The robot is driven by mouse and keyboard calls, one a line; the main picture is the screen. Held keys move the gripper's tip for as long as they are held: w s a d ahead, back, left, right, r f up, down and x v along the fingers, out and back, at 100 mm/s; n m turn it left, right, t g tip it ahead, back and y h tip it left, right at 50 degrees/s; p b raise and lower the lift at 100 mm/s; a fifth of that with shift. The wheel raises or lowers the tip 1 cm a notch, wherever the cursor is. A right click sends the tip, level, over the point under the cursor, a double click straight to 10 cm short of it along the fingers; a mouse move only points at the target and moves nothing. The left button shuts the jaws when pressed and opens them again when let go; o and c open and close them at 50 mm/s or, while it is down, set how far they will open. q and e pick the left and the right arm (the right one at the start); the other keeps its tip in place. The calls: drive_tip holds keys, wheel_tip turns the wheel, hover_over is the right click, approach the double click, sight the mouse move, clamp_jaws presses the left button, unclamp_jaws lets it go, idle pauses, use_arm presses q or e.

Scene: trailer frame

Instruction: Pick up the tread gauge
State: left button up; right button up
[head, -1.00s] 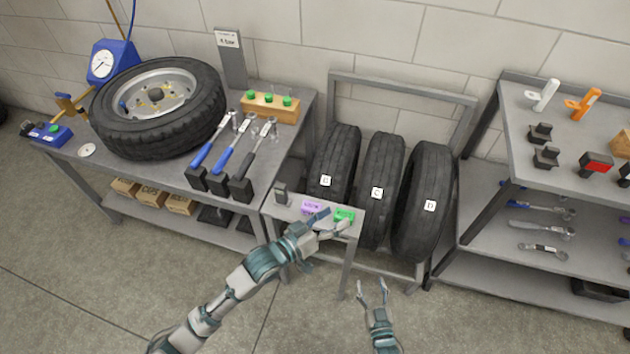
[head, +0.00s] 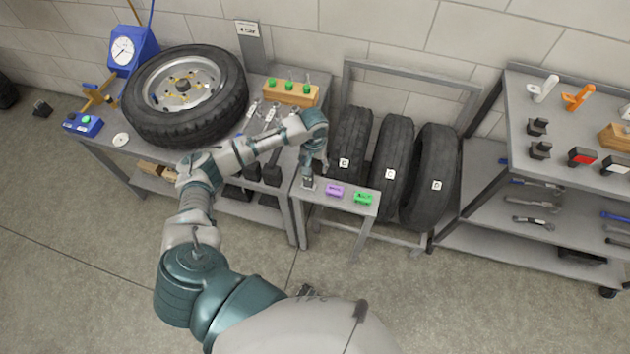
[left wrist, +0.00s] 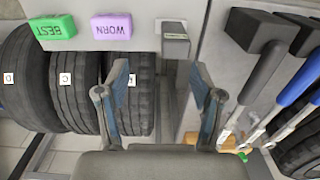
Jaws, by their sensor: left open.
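A small grey upright device, which looks like the tread gauge (head: 307,183), stands at the left end of the small grey stand (head: 345,207). In the left wrist view the gauge (left wrist: 175,40) lies just beyond the fingertips, a little right of the middle. My left gripper (head: 316,170) is above it and points down. In the left wrist view the gripper (left wrist: 160,75) is open, with nothing held between its fingers. Dark tips, perhaps of my right gripper (head: 311,292), show behind a large arm link; their state is hidden.
A purple WORN block (head: 334,190) and a green BEST block (head: 363,198) sit on the stand right of the gauge. Tyres (head: 390,165) lean in a rack behind. Wrenches (left wrist: 285,95) and a workbench (head: 125,160) are close on the left. A shelf (head: 520,165) stands at right.

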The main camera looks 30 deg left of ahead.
sight(310, 181)
use_arm(q)
drive_tip(key=a+f, duration=0.1)
drive_tip(key=f, duration=0.3)
drive_tip(key=a+f, duration=0.1)
drive_tip(key=f, duration=0.1)
drive_tip(key=shift+s+a+f+b, duration=0.2)
drive_tip(key=shift+a+f+b, duration=0.1)
drive_tip(key=shift+a, duration=0.05)
wheel_tip(310, 181, down, 4)
drive_tip(key=shift+s+d+r+b, duration=0.15)
drive_tip(key=shift+b, duration=0.15)
drive_tip(key=shift+d+f, duration=0.25)
drive_tip(key=shift+d, duration=0.35)
use_arm(e)
drive_tip(key=w, duration=0.1)
drive_tip(key=w+r, duration=0.1)
drive_tip(key=w+a, duration=0.1)
drive_tip(key=shift+w+r, duration=0.3)
drive_tip(key=shift+w, duration=0.1)
